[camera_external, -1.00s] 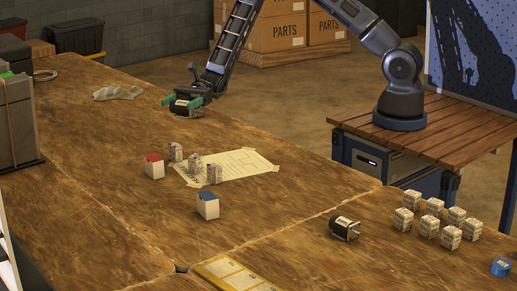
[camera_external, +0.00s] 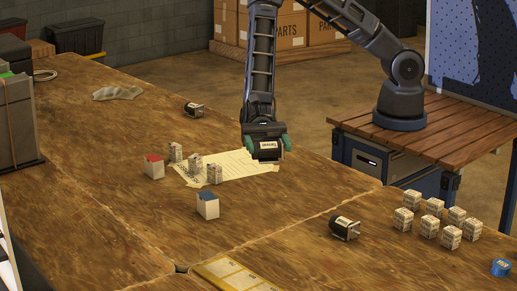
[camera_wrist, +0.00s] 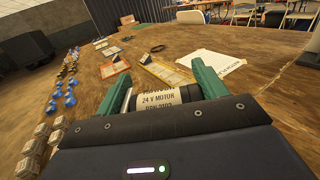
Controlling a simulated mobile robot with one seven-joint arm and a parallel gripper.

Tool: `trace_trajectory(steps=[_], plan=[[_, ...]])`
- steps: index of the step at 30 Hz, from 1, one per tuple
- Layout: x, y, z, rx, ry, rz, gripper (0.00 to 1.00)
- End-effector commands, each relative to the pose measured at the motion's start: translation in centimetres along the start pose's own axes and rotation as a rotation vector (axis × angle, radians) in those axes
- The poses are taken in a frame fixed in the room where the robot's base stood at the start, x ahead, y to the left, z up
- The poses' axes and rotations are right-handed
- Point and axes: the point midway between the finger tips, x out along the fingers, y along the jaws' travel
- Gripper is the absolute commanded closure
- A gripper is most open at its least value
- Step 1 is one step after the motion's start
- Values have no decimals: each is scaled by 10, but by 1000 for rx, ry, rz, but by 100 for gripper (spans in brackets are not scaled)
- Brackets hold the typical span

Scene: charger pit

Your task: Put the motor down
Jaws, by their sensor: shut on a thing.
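My gripper (camera_external: 266,145) is over the far right part of a cream paper sheet (camera_external: 236,168), pointing down. Its two green fingers are shut on a black motor with a pale label (camera_external: 268,150). In the wrist view the held motor (camera_wrist: 160,98) lies crosswise between the green fingers, its label reading "24 V MOTOR". I cannot tell whether it touches the sheet or hangs just above it. A second motor (camera_external: 193,110) lies on the table farther left and back. A third motor (camera_external: 345,228) lies at the front right.
Several small labelled blocks (camera_external: 194,163) stand on and beside the sheet. A red-topped box (camera_external: 154,167) and a blue-topped box (camera_external: 207,206) stand near it. Several more blocks (camera_external: 429,226) and a blue roll (camera_external: 501,267) are at right. Bare table lies between the sheet and the front motor.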

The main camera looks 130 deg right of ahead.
Motion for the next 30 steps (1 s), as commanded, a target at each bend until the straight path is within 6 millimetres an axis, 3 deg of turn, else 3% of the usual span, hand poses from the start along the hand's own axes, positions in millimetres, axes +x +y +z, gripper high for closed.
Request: trace_trajectory(steps=[1,6,15,24,30], plan=[[18,18,0,0,-1,33,64],[65,75,1,-1,-1,129,64],[133,185,2,-1,0,298,64],[179,299,3,-3,0,460,64],[192,350,4,-4,0,529,64]])
